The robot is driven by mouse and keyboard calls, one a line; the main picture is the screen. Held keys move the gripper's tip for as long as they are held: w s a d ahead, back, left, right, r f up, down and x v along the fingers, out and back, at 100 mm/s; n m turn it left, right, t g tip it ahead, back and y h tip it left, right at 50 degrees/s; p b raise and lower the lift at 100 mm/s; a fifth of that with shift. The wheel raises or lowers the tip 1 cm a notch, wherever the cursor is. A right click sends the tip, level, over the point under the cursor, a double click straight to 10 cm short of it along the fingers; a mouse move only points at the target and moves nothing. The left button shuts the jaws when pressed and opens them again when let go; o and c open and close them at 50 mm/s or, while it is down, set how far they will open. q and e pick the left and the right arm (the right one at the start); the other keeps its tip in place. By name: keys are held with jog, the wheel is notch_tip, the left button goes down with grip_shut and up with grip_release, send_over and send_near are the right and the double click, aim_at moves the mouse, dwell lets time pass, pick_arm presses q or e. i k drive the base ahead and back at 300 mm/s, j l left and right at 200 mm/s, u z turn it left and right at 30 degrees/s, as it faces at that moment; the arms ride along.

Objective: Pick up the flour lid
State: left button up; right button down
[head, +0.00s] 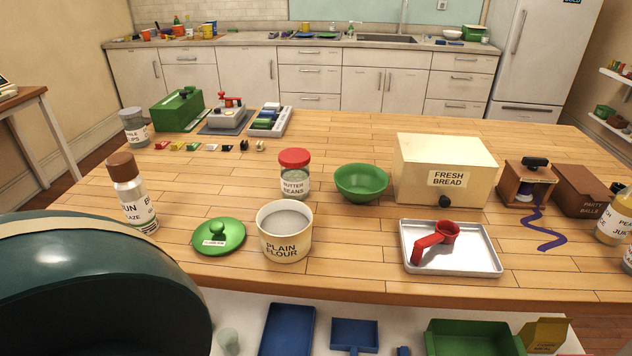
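The flour lid (218,236) is a round green lid with a ball knob and a small white label. It lies flat on the wooden table, knob up. Just right of it stands the open cream tub marked PLAIN FLOUR (285,234), with pale contents near its rim. The lid and tub are apart. Neither of my grippers is in view.
A brown-capped bottle (134,197) stands left of the lid. A butter beans jar (294,174) and green bowl (361,182) stand behind the tub. A metal tray (483,259) with a red tool lies right. Bare tabletop (217,188) lies behind the lid.

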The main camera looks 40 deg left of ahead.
aim_at(221, 235)
jog(key=u, duration=1.95)
